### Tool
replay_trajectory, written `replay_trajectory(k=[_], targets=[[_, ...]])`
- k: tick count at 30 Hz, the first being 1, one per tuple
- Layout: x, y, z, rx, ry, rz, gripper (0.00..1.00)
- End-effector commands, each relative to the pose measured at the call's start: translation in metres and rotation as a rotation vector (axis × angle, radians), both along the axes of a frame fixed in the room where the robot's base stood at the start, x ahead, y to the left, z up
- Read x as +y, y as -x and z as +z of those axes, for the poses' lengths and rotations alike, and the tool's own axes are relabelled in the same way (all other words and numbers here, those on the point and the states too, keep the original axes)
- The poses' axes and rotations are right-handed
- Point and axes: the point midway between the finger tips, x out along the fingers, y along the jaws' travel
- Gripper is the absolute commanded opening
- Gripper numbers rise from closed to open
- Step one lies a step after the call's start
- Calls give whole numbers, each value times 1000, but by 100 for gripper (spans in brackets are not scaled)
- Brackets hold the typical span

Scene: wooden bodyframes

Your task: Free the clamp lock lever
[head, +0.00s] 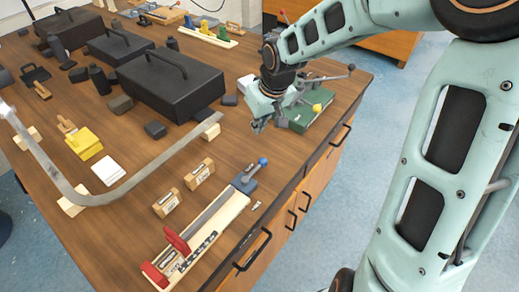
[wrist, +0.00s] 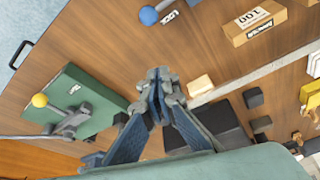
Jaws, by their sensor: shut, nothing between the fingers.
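My gripper (head: 259,124) is shut and empty above the table, beside the left edge of a green block (head: 307,119). A lever with a yellow knob (head: 317,108) sits on this block. In the wrist view, the block (wrist: 102,96) and yellow knob (wrist: 39,100) lie left of my shut fingers (wrist: 158,78), apart from them. A long wooden clamp (head: 218,228) with a red end piece (head: 177,241) lies nearer the front. A blue ball knob (head: 262,162) stands at its far end; the ball also shows in the wrist view (wrist: 149,16). I cannot tell which lever is the lock lever.
Two wooden blocks (head: 200,172) lie left of the clamp. A curved metal strip (head: 128,184) crosses the left side. A large black toolbox (head: 165,84) and other black cases stand behind. The tabletop between my gripper and the clamp is mostly clear.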

Motion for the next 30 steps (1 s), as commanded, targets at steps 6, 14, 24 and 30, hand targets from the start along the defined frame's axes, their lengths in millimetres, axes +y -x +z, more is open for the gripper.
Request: replay_trajectory(k=[6,14,24,30], targets=[[3,-3,-13,2,-1,0,0],[12,-17,-59,3,-2,2,0],[7,-12,-96,1,1,-1,0],[-1,1,-100,-1,-1,-1,0]])
